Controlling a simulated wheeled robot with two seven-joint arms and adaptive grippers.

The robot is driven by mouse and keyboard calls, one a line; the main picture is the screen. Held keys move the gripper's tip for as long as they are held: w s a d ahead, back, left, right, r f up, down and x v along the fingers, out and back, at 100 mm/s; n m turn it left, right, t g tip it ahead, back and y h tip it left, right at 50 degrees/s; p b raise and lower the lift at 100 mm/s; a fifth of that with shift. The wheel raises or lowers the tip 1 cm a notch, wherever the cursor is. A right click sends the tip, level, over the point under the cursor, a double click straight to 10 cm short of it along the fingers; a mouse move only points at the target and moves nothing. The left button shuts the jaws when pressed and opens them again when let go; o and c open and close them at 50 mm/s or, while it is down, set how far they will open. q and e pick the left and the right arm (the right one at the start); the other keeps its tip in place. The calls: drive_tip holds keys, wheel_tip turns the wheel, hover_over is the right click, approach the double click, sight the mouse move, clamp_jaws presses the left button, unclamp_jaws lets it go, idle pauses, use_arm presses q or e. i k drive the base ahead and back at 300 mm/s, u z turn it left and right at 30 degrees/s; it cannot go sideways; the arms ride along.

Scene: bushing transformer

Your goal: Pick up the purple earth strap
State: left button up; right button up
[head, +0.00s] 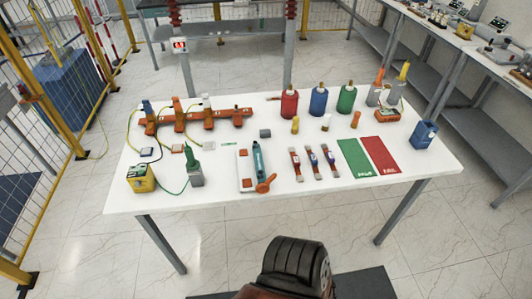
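Three short strap-like pieces with pale ends and coloured middles lie side by side in the middle of the white table. The left one (296,164) looks mostly red, the middle one (312,163) shows red and a dark blue or purple tone, and the right one (329,161) shows a similar blue or purple tone with red. They are too small for me to tell which is the purple earth strap. Neither of my grippers is in view, and nothing is seen touching the straps.
The white table (227,202) has a clear front strip. A green card (354,157) and red card (380,155) lie right of the straps; a teal tool with an orange end (259,160) lies left. Red, blue and green cylinders (318,101) stand behind. A blue container (423,135) stands right.

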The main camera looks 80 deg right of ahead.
sight(328, 155)
drive_tip(key=u, duration=0.7)
drive_tip(key=k, duration=1.75)
drive_tip(key=z, duration=1.6)
